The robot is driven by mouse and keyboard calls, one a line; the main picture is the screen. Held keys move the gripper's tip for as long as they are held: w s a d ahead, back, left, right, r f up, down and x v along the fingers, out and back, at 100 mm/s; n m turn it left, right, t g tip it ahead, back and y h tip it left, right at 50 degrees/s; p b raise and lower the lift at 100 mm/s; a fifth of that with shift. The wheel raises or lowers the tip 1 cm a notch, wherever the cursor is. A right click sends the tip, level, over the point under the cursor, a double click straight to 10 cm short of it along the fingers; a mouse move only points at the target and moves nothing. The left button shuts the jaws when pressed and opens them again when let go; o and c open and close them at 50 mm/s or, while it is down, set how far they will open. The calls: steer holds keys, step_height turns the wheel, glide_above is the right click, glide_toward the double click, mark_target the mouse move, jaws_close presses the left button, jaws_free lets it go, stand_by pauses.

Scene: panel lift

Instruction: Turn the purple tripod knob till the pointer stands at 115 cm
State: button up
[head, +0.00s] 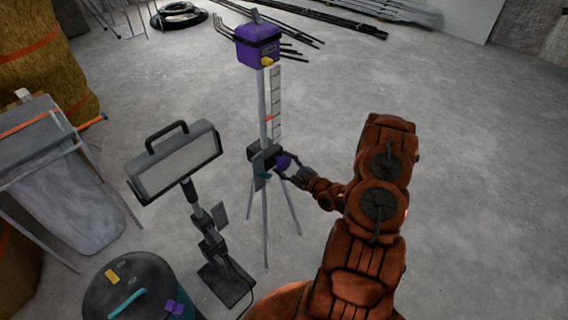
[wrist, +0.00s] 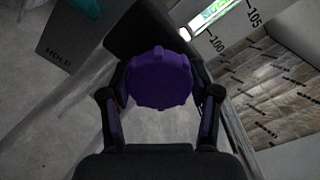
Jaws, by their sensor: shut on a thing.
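The purple knob (wrist: 160,78) sits between the fingers of my gripper (wrist: 160,100) in the wrist view, and the fingers are shut on it from both sides. In the head view the purple knob (head: 283,161) is on the dark block of the tripod (head: 266,215), with my gripper (head: 290,173) at it from the right. A white scale strip (head: 276,105) stands beside the tripod's mast, with an orange pointer (head: 268,118) at about its middle. The pointer's value cannot be read. The wrist view shows scale marks 100 and 105 (wrist: 235,30). A purple box (head: 258,45) tops the mast.
A lamp on a stand (head: 178,165) is left of the tripod. A dark drum (head: 130,290) with small items on top is at the lower left. A grey plate marked HOLD (wrist: 70,35) is near the knob. Bars lie on the floor behind; the floor at right is clear.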

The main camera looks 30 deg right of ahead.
steer(key=m, duration=0.5)
steer(key=shift+m, duration=2.6)
steer(key=o, duration=1.2)
steer(key=shift+c, duration=0.2)
steer(key=v, duration=1.2)
